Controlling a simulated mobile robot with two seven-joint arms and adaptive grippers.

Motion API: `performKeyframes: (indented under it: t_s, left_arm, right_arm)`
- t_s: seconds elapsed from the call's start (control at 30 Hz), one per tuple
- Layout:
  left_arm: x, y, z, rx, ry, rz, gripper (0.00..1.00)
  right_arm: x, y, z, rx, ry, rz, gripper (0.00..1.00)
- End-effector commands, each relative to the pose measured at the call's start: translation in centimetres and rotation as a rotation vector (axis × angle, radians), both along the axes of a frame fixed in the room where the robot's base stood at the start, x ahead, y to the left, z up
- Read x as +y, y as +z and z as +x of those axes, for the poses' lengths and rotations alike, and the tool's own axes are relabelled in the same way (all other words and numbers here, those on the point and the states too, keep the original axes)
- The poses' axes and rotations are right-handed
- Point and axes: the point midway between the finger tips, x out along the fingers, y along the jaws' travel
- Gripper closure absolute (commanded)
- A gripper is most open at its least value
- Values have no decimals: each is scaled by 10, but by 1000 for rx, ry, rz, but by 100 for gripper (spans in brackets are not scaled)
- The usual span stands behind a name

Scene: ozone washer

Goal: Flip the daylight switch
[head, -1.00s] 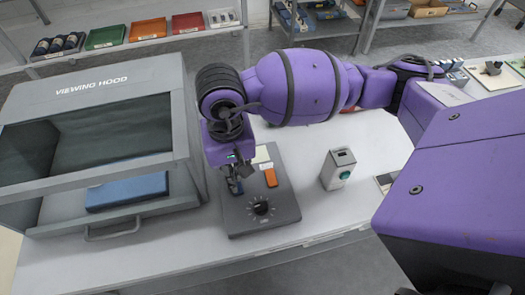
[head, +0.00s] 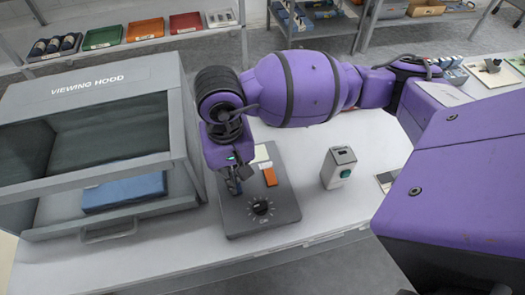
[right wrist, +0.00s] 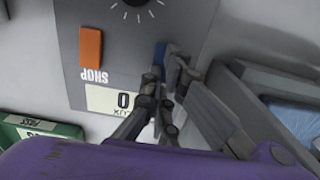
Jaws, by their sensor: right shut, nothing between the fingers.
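The grey control panel (head: 278,212) lies on the white table beside the viewing hood. It carries a black dial (head: 260,207), an orange switch (head: 270,177) and a pale display. In the right wrist view the orange switch (right wrist: 91,47) has the word SHOP beside it. A blue switch (right wrist: 160,53) sits across from it, partly hidden by my fingers; its label is hidden. My right gripper (head: 234,186) points down over the panel's left side. Its closed, empty fingertips (right wrist: 178,62) are right beside the blue switch; I cannot tell whether they touch it. My left gripper is out of view.
The viewing hood (head: 90,85) stands close on the left, with a blue block (head: 125,192) inside and a front handle. A small grey box with a green button (head: 338,168) stands right of the panel. Shelves with coloured trays (head: 145,32) are behind.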

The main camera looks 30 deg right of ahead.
Motion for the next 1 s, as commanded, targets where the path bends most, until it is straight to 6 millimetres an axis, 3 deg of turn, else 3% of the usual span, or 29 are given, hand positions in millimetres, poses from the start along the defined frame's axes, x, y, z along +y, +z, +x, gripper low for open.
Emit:
performKeyframes:
  t_s: [0.73, 1.0]
  left_arm:
    - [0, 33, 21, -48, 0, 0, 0]
    - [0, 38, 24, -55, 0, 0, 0]
  right_arm:
    - [0, 62, 2, -6, 2, 0, 100]
    - [0, 71, 1, -4, 1, 0, 100]
